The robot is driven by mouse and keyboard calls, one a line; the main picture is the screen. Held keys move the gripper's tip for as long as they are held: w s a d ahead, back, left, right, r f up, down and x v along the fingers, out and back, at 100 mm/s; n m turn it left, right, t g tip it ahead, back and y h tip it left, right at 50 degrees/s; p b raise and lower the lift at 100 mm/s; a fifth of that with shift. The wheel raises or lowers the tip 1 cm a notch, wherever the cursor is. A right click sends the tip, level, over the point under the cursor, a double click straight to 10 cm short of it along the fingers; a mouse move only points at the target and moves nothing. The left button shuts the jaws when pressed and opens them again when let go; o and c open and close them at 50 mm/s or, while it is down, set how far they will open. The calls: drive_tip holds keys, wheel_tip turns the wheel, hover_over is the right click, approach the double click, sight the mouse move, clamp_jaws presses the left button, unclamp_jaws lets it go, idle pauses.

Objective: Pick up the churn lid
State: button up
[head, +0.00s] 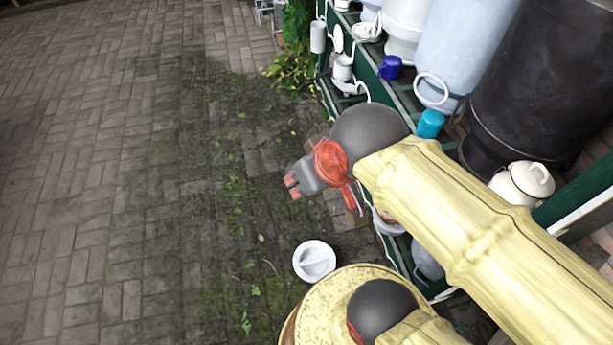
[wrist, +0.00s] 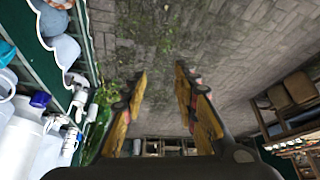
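A round white lid (head: 314,260) with a raised bar handle appears to lie on the brick paving in the head view, near the front of the shelf and beside my base. I take it to be the churn lid. I cannot make it out in the wrist view. My gripper (head: 292,187) is above the paving, higher in the picture than the lid and apart from it. In the wrist view my gripper (wrist: 161,76) has its two fingers spread, with only paving between them.
A green shelf (head: 405,98) with white scalloped edging holds white jugs, a blue cup (head: 390,67) and large churns along the right. A lidded cream pot (head: 522,183) stands farther right. The paving (head: 120,170) on the left is open. Wooden furniture (wrist: 290,100) shows in the wrist view.

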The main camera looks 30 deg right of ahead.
drive_tip(key=shift+o, duration=0.6)
drive_tip(key=shift+r+p, duration=0.8)
drive_tip(key=shift+f, duration=0.1)
drive_tip(key=shift+f, duration=0.1)
